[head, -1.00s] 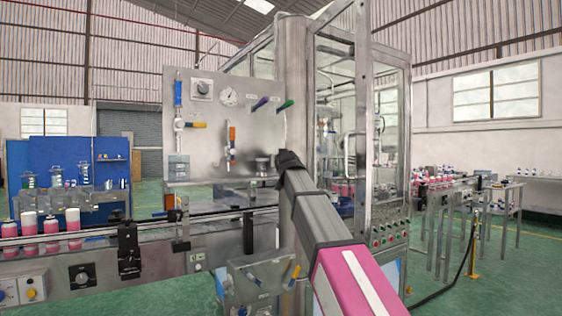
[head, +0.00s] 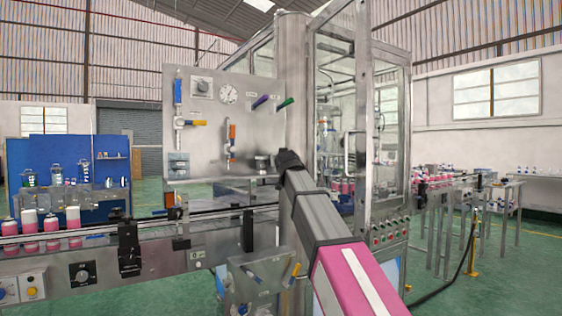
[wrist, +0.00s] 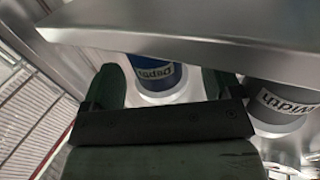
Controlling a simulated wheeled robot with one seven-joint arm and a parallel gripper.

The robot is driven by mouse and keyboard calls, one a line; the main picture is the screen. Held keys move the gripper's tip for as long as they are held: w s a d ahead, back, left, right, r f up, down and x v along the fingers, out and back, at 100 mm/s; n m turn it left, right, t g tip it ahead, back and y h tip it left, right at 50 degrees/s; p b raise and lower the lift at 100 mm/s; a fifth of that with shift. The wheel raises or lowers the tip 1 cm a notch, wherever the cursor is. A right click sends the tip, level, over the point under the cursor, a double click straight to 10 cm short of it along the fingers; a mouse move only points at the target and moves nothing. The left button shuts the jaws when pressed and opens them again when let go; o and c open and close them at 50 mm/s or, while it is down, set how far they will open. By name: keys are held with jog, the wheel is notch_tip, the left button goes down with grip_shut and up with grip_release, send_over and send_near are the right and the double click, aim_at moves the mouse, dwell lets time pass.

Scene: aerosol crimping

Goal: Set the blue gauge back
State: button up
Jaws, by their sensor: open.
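The blue gauge (wrist: 160,78) shows in the wrist view, upside down in the picture, with a pale label reading "depth". My gripper (wrist: 168,86) has its two green fingers apart, one on each side of the blue gauge. I cannot tell whether either finger touches it. A grey gauge labelled "width" (wrist: 284,105) is close by on the right, beyond the right finger. A metal plate edge hides part of both gauges. In the head view my arm reaches to the panel's right end, and the blue gauge and fingertips cannot be made out there.
A steel panel (head: 215,105) with a dial, valves and coloured handles stands behind a narrow ledge. The glass-walled machine (head: 338,150) is close to the right of my arm. A conveyor with pink cans (head: 52,240) runs at the left.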

jog(key=s+d, duration=0.1)
jog(key=s, duration=0.9)
jog(key=shift+d, duration=0.25)
jog(key=shift+f, duration=0.15)
jog(key=d+f+g+h, duration=0.1)
jog(key=d+f+g, duration=0.25)
jog(key=f, duration=0.95)
jog(key=s+d+f+m+g+h, duration=0.15)
jog(key=d+f, duration=0.25)
jog(key=f, duration=0.9)
jog(key=d+f+n+g+h, duration=0.1)
jog(key=d+f+g, duration=0.25)
jog(key=f, duration=0.95)
jog(key=s+d+f+g, duration=0.3)
jog(key=s+f, duration=0.4)
jog(key=f, duration=0.3)
jog(key=s+d+f+m+g, duration=0.1)
jog(key=s+d+f+g, duration=0.2)
jog(key=s+f, duration=0.4)
jog(key=s+d+f+g, duration=0.3)
jog(key=s+d+f, duration=0.2)
jog(key=f, duration=0.8)
jog(key=s, duration=0.2)
jog(key=shift+s+f+y, duration=0.15)
jog(key=shift+s+y, duration=0.15)
jog(key=shift+y, duration=0.05)
